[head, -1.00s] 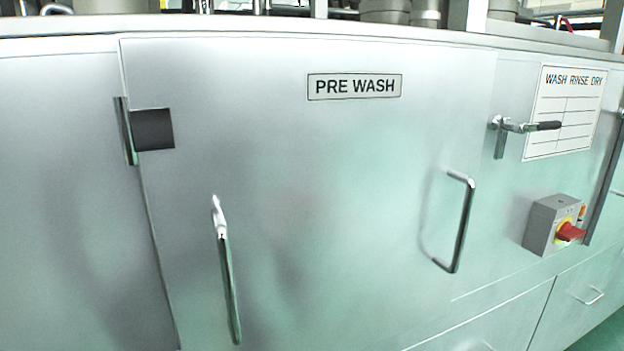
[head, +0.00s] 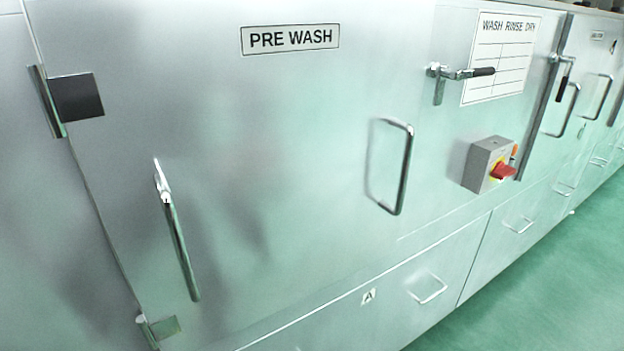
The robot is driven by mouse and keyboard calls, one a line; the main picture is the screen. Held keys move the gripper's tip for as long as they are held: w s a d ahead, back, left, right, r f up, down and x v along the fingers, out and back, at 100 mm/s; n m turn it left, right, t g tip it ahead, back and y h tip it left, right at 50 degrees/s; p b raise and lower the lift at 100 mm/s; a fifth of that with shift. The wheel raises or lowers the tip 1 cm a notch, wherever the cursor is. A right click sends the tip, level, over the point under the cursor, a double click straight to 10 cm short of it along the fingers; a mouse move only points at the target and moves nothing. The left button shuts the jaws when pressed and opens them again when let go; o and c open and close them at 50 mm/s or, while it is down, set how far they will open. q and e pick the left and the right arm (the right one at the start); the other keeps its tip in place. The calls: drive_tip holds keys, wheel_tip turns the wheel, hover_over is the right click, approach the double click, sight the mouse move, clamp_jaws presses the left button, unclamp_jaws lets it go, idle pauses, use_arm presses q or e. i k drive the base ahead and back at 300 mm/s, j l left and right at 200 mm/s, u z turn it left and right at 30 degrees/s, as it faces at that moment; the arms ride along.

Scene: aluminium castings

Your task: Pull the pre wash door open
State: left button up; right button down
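The pre wash door (head: 280,130) is a large brushed metal panel with a "PRE WASH" label (head: 290,39) near its top. It looks shut, flush with the machine front. A bar handle (head: 181,245) stands on its left part and a U-shaped metal handle (head: 403,170) on its right part. An upper hinge (head: 72,98) and a lower hinge (head: 160,329) sit along its left edge. A latch lever (head: 463,73) with a black grip lies roughly level to the right of the door. Neither of my grippers is in view.
A grey switch box (head: 484,163) with a red knob (head: 503,171) sticks out right of the door. A "WASH RINSE DRY" chart (head: 500,60) is above it. Drawers with handles (head: 428,289) run below. Clear green floor (head: 550,280) shows at lower right.

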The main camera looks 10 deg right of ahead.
sight(239, 161)
drive_tip(key=l+z, duration=0.25)
drive_tip(key=z, duration=0.25)
drive_tip(key=l+z, duration=0.25)
drive_tip(key=z, duration=0.2)
drive_tip(key=i+l+z, duration=0.1)
drive_tip(key=z, duration=0.4)
drive_tip(key=l, duration=0.1)
